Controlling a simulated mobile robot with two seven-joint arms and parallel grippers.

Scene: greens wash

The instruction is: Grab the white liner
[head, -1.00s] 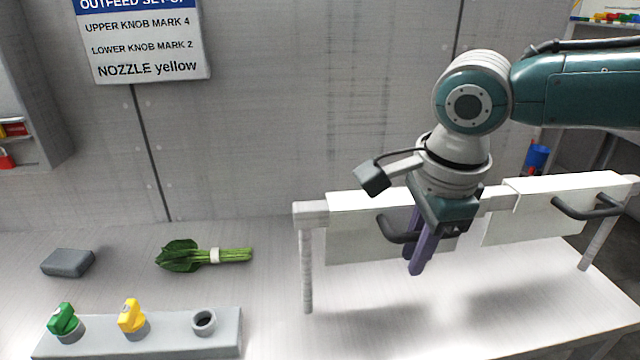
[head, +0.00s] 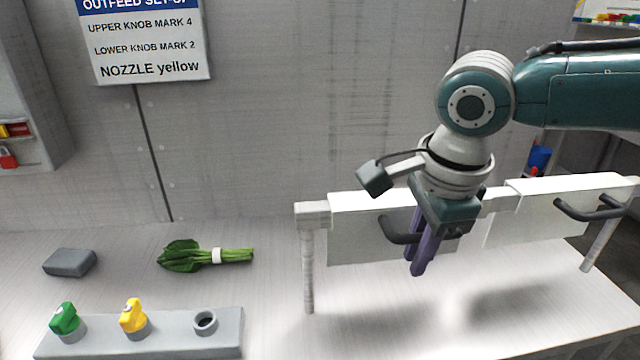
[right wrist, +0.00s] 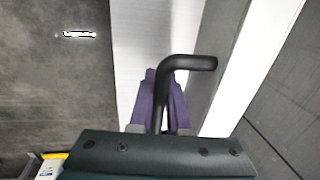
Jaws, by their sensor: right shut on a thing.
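Two white panels hang over a rail, each with a black handle on its front. The left white panel (head: 355,235) and the right white panel (head: 535,222) look alike; I take them as white liners. My right gripper (head: 418,268) points down in front of the left panel, its purple fingers shut on that panel's black handle (head: 393,232). In the right wrist view the handle (right wrist: 190,63) runs into the purple fingers (right wrist: 152,80), which hide its lower part. The left panel still hangs on the rail. My left gripper is out of view.
The rail (head: 312,212) stands on posts on the pale table. Left of it lie a bunch of greens (head: 190,256), a grey block (head: 69,262) and a grey bar (head: 180,335) with a green knob (head: 65,318) and a yellow knob (head: 132,315). A sign (head: 148,45) hangs behind.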

